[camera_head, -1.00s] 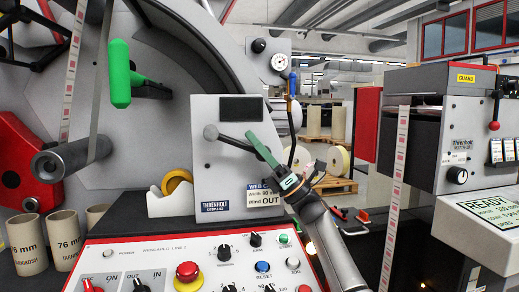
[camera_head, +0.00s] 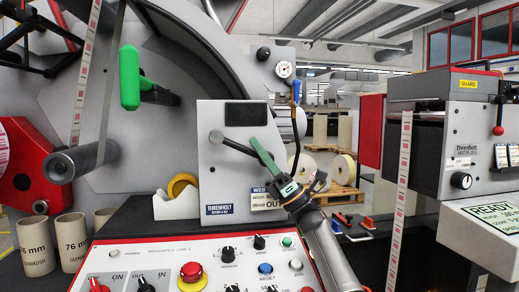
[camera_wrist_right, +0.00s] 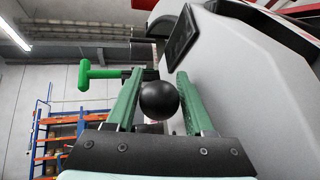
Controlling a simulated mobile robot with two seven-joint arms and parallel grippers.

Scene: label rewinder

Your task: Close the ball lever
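The ball lever (camera_head: 234,145) is a dark rod on the front of the grey Threnholt box (camera_head: 222,180). It runs from a round grey hub down and right towards my right gripper (camera_head: 258,150). Its ball is hidden behind the fingers in the head view. In the wrist view a black ball (camera_wrist_right: 159,100) sits between the two green fingers of my right gripper (camera_wrist_right: 158,75). The fingers stand apart on both sides of it; firm contact is not clear. My left gripper is not in view.
A control panel (camera_head: 140,254) with knobs and a red button lies below. A green handle (camera_head: 130,78) sticks out at the upper left. A tape roll (camera_head: 182,184) stands beside the box. A machine with a red-ball lever (camera_head: 498,130) is at the right.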

